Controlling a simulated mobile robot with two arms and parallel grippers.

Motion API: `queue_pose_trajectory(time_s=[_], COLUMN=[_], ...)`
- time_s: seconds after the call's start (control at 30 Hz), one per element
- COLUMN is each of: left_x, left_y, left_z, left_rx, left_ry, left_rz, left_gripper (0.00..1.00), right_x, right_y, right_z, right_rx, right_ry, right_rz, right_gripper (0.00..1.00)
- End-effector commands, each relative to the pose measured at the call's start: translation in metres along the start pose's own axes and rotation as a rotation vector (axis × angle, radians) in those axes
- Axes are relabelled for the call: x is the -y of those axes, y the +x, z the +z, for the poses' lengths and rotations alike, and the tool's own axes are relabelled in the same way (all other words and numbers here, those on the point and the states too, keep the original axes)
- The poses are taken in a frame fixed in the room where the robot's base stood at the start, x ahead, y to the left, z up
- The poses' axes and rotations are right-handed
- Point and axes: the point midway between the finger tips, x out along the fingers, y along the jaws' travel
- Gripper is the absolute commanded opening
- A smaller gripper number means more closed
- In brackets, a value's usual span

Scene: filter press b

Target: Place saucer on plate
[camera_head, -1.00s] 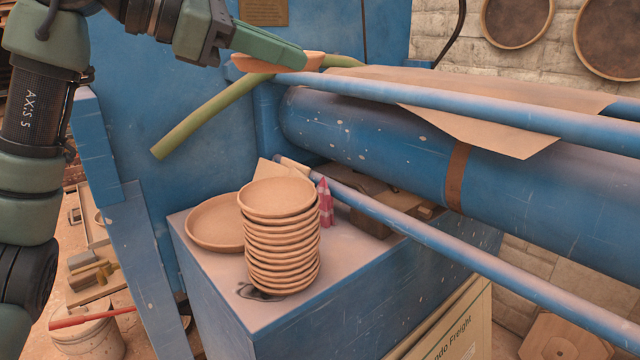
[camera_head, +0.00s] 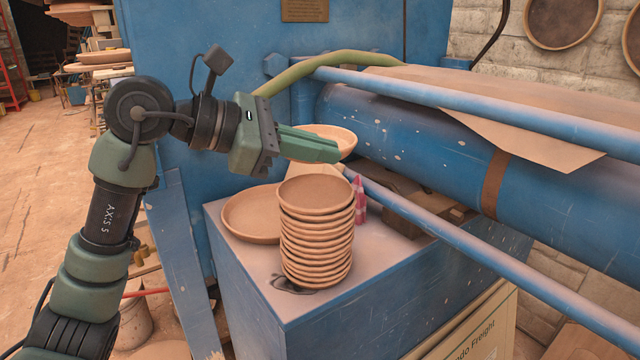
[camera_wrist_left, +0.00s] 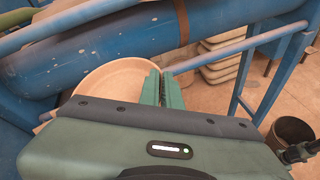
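My left gripper (camera_head: 325,152) is shut on the rim of a terracotta saucer (camera_head: 335,134) and holds it in the air, above and behind the stack. The held saucer also shows in the left wrist view (camera_wrist_left: 112,80), beside the green fingers, which partly hide it. The wider, shallow clay plate (camera_head: 238,216) lies on the top of the blue block, left of and partly behind a tall stack of saucers (camera_head: 318,240). The held saucer is clear of both. My right gripper is not in view.
The blue block (camera_head: 370,285) has bare room at its front. A pink-red object (camera_head: 360,200) stands behind the stack. A blue rail (camera_head: 450,238) slants down past the block's right side, below the large blue roller (camera_head: 440,150). A green hose (camera_head: 320,62) curves above.

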Motion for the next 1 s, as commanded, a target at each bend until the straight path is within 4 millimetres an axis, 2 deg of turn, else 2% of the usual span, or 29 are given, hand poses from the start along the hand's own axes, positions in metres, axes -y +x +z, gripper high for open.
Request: queue_pose_trajectory(time_s=[0.1, 0.27, 0.5, 0.97, 1.0], left_x=[0.006, 0.01, 0.023, 0.026, 0.026], left_y=[0.005, 0.01, 0.022, 0.026, 0.025], left_z=[-0.013, -0.024, -0.053, -0.061, -0.061], left_rx=[0.003, 0.002, 0.001, 0.002, 0.002], left_ry=[-0.001, -0.001, 0.0, 0.002, 0.002], left_rz=[0.0, -0.001, 0.0, 0.001, 0.001], left_gripper=[0.0, 0.0, 0.0, 0.0, 0.1], right_x=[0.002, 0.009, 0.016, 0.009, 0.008], right_y=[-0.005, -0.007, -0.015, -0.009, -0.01], right_z=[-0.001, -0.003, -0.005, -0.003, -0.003], right_rx=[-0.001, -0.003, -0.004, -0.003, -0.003], right_ry=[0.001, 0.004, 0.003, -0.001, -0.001], right_rz=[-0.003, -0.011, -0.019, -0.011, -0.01], right_gripper=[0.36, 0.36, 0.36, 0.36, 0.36])
